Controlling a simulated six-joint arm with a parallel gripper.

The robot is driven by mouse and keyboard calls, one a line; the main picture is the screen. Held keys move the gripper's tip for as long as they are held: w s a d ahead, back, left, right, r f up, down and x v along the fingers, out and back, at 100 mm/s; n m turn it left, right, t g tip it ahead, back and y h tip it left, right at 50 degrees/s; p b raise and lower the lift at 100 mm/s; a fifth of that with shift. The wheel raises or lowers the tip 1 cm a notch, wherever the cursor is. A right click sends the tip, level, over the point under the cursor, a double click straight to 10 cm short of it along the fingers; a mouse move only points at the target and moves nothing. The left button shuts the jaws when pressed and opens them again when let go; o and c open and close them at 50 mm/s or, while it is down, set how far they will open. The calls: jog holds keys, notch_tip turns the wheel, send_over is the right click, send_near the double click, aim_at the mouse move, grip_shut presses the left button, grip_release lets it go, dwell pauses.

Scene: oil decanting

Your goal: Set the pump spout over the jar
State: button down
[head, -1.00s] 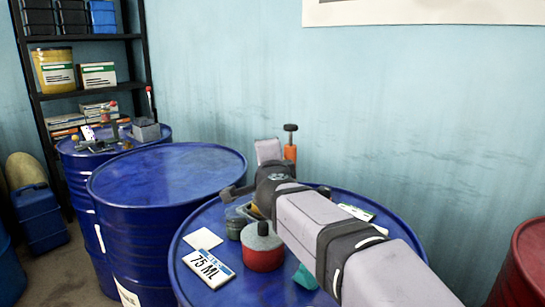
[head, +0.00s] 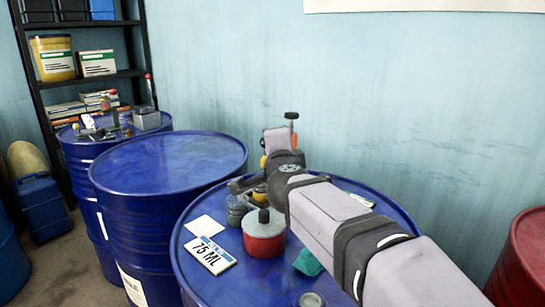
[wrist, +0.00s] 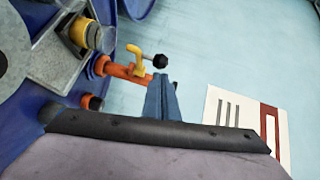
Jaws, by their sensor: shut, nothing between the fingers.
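The orange pump (wrist: 121,70) shows in the wrist view with a thin black rod and black knob at its end. A bent yellow piece (wrist: 137,57) stands across it. In the head view the pump's orange top (head: 294,141) shows behind my wrist, and the rest is mostly hidden. My gripper (wrist: 160,82) is shut and empty, its blue-grey fingertips close to the black knob. I cannot tell whether they touch. A small glass jar (head: 237,209) stands on the blue drum (head: 231,284), left of my arm. The spout's place relative to it is unclear.
A red can (head: 263,236), a "75 ML" card (head: 209,256), a white square (head: 205,226), a teal cloth (head: 308,262) and a small round container (head: 311,300) crowd the drum top. More blue drums (head: 170,165) stand left, a red drum (head: 525,257) right.

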jog(key=s+r+p, duration=0.2)
jog(key=s+p, duration=0.5)
jog(key=s, duration=0.3)
jog(key=shift+s+a, duration=0.3)
jog(key=shift+s+f+p, duration=0.1)
jog(key=shift+f+p, duration=0.05)
jog(key=shift+p, duration=0.15)
